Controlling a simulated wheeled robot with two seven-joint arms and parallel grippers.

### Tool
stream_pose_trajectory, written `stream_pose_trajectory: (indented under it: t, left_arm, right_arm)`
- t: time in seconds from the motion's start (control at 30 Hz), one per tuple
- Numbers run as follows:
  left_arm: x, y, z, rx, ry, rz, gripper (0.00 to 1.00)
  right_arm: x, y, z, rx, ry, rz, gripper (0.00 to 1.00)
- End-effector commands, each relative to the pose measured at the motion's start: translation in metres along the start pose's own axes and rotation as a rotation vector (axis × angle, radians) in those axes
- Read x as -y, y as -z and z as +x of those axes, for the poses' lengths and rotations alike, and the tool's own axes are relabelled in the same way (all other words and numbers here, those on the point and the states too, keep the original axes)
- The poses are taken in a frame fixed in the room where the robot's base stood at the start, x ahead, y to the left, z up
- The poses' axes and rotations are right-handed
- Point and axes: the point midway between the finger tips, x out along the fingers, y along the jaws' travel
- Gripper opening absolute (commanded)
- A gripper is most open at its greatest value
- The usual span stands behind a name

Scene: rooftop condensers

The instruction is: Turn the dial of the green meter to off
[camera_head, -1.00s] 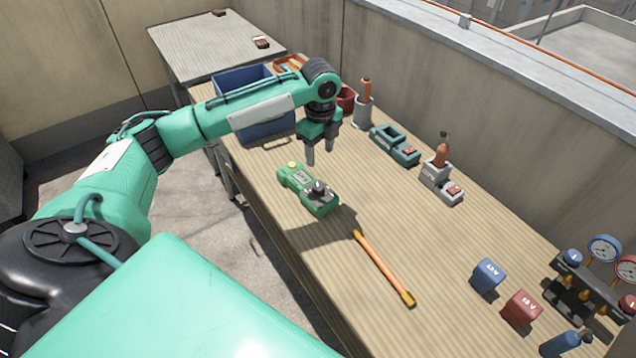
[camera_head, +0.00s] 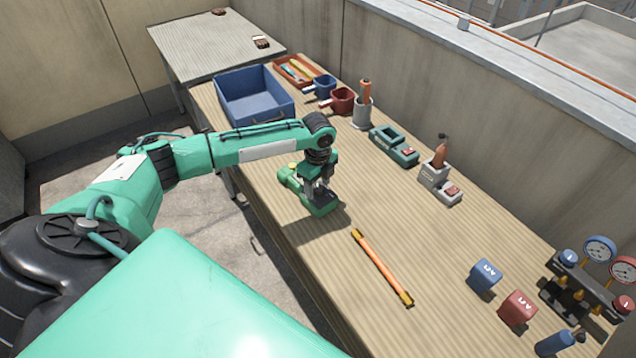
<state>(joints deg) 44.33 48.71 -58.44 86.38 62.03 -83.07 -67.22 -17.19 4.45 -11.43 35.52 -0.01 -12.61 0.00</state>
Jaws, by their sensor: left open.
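The green meter (camera_head: 289,178) lies on the wooden table, left of its middle. A round yellow spot shows at its far end. My left gripper (camera_head: 316,196) is open and points down over the near part of the meter, where the dial is. The fingers and wrist hide the dial, so its setting cannot be read. I cannot tell whether the fingers touch the dial. My right gripper is not in view.
An orange rod (camera_head: 381,268) lies near the meter. A blue bin (camera_head: 254,112), red pot (camera_head: 342,100), teal holder (camera_head: 394,146) and grey stand (camera_head: 434,175) are farther back. Blue and red blocks (camera_head: 518,307) and a gauge manifold (camera_head: 583,287) stand at right.

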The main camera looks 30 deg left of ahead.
Motion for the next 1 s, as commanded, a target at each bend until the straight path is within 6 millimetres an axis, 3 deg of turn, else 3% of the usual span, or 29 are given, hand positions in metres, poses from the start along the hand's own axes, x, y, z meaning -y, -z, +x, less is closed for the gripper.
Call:
stream_pose_trajectory:
  t: [0.3,0.53,0.77,1.0]
  left_arm:
    - [0.0,0.0,0.002,0.0,0.001,0.0,0.5]
    - [0.0,0.0,0.002,0.0,0.001,0.0,0.08]
    - [0.0,0.0,0.001,0.0,0.001,-0.015,0.07]
    - [0.0,0.001,-0.002,-0.003,0.0,-0.114,0.07]
  right_arm:
    - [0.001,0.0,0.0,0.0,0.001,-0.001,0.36]
    - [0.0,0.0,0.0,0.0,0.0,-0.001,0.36]
    - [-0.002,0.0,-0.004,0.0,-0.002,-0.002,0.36]
    - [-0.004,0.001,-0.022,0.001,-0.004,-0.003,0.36]
